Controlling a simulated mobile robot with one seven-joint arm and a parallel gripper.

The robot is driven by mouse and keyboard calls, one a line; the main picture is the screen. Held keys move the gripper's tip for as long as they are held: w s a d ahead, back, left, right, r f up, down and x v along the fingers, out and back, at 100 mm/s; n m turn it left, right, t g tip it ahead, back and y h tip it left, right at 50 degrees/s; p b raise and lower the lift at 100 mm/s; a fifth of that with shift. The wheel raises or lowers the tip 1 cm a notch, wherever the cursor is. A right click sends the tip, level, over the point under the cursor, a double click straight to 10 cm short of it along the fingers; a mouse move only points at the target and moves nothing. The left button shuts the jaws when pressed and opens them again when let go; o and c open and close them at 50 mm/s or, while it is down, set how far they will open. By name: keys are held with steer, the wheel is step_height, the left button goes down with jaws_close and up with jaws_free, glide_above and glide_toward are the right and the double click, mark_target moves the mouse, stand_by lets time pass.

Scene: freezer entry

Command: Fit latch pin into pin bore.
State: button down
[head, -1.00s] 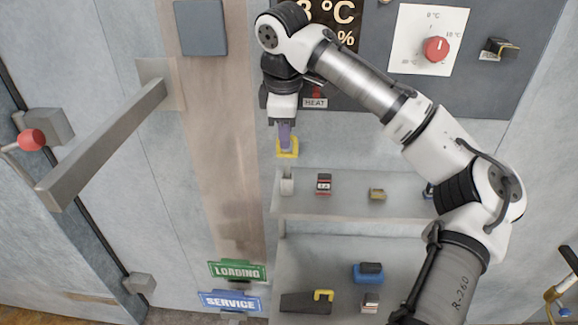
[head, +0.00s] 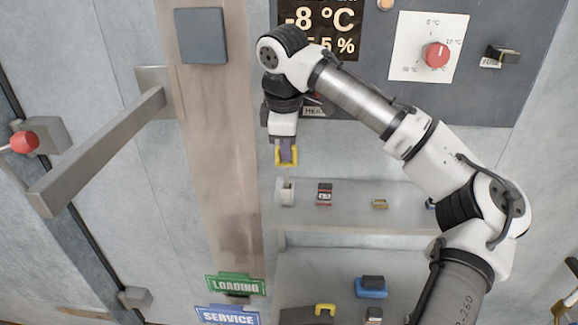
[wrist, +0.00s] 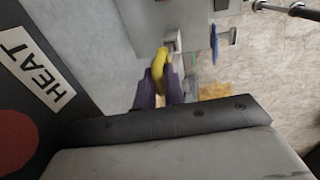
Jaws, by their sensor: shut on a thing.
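My gripper (head: 286,147) has purple fingers and points down in front of the wall, below the temperature panel. It is shut on a yellow piece, which I take to be the latch pin (head: 279,159). In the wrist view the yellow part (wrist: 161,62) shows between the purple fingers (wrist: 160,92). A small pale bracket (head: 285,192) stands at the left end of the shelf, just below the held piece and apart from it in the head view. It may hold the pin bore; I cannot make out a hole.
The grey shelf (head: 345,216) carries a small red-and-black item (head: 324,194) and a small yellow item (head: 379,204). A lower ledge holds a blue block (head: 371,287) and a yellow hook (head: 325,309). A long door handle (head: 100,150) juts out at left.

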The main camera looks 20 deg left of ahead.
steer(key=shift+r+p, duration=0.8)
steer(key=shift+p, duration=0.1)
stand_by(0.8)
steer(key=shift+r+p, duration=1.35)
steer(key=shift+r, duration=0.05)
steer(key=shift+s+r+p, duration=0.1)
steer(key=shift+r+p, duration=0.55)
steer(key=shift+r, duration=0.7)
